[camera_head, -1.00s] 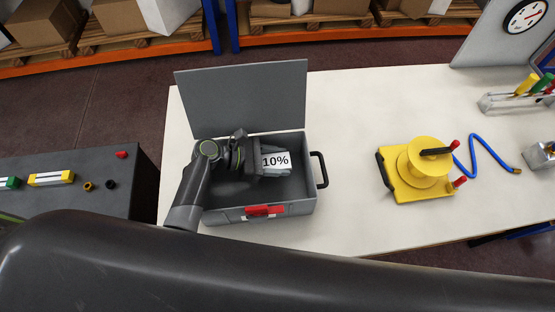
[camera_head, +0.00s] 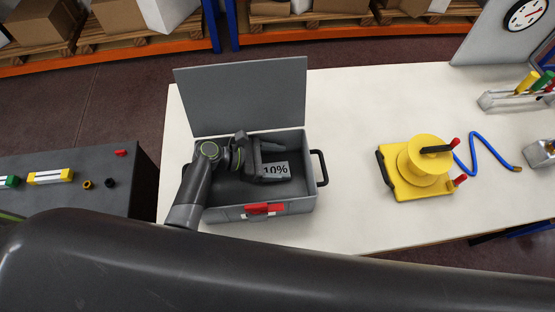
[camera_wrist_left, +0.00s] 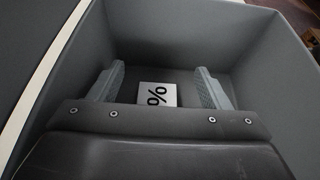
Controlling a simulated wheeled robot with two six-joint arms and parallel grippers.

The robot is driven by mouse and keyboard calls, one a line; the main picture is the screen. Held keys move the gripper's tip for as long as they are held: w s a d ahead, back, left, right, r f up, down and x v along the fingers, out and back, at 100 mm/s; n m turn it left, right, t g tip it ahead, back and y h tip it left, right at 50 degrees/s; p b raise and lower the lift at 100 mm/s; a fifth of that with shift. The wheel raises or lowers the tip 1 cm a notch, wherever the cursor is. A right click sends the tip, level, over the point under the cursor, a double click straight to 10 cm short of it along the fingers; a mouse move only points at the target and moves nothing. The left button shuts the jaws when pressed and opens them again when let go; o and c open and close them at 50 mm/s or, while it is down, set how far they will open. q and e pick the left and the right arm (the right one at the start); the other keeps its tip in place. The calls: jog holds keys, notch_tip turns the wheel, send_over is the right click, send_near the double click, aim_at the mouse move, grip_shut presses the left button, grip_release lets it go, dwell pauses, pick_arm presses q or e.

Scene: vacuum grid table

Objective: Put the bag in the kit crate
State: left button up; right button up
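The kit crate (camera_head: 298,204) is a grey open box on the white table, its lid (camera_head: 245,97) raised at the back. The bag (camera_head: 277,171) is grey with a white label reading "10%" and lies inside the crate, towards its right side. In the left wrist view the bag's label (camera_wrist_left: 157,94) shows between the fingers, partly cut off by the gripper body. My left gripper (camera_head: 270,163) is inside the crate, over the bag, with its fingers apart. They also show spread in the left wrist view (camera_wrist_left: 158,70). My right gripper is out of view.
The crate has a red latch (camera_head: 263,209) in front and a black handle (camera_head: 320,168) at right. A yellow reel (camera_head: 424,162) with a blue hose (camera_head: 481,153) stands to the right. The table between crate and reel is clear. A dark side table (camera_head: 70,195) is at left.

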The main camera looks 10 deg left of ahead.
pick_arm(q)
jog(key=shift+r, duration=0.15)
jog(key=b+v, duration=0.2)
jog(key=v, duration=1)
jog(key=shift+r, duration=0.35)
